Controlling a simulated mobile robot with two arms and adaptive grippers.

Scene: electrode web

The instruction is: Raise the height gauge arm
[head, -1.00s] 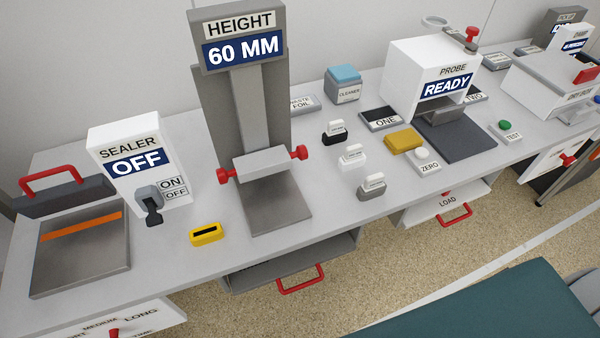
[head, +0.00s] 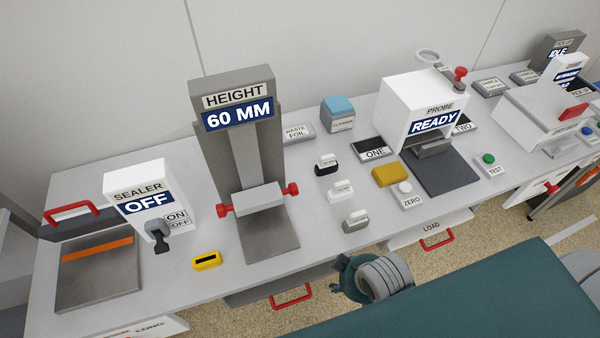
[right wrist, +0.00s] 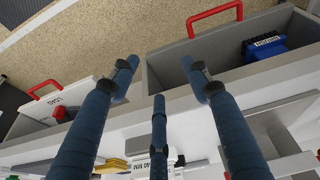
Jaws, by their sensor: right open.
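The height gauge (head: 236,135) is a tall grey column on the bench, with a display reading 60 MM. Its light grey arm (head: 258,198) sits low over the grey base plate (head: 262,236), with a red knob on each side: left (head: 225,211) and right (head: 292,189). My right gripper (right wrist: 160,75) is open and empty, its dark blue fingers spread near the bench's front edge. In the head view, my right wrist shows in front of the bench, to the right of and nearer than the gauge, apart from it. My left gripper is not in view.
An open drawer with a red handle (head: 291,297) juts out below.

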